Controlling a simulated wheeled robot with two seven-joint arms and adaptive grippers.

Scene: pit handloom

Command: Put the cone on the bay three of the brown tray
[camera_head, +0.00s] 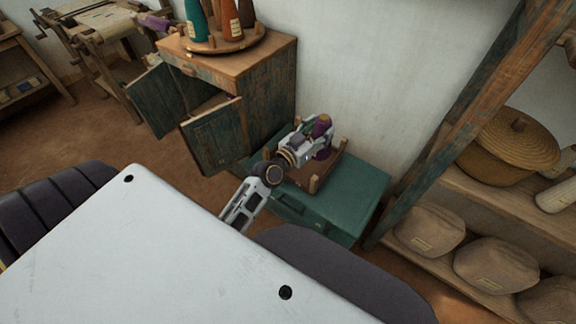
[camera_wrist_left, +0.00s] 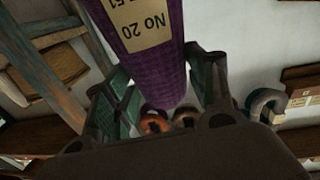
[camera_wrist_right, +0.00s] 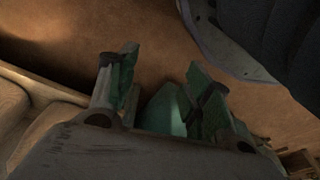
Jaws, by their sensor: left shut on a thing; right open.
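The purple cone (camera_head: 321,127) has a cream label reading "No 20" in the left wrist view (camera_wrist_left: 150,70). My left gripper (camera_head: 312,138) is shut around the cone, covering its middle in the head view. The cone stands about upright there, over or in the brown tray (camera_head: 338,166). The arm hides much of the tray, so I cannot tell which bay is below or whether the cone touches it. My right gripper (camera_wrist_right: 165,85) is open with nothing between its fingers, and is out of the head view.
The tray sits on a teal chest (camera_head: 360,195) against the wall. A wooden cabinet (camera_head: 270,75) with open doors stands left of it, with several cones on a round stand (camera_head: 245,45). A shelf post (camera_head: 450,120) rises at right, beside cloth bundles (camera_head: 430,230).

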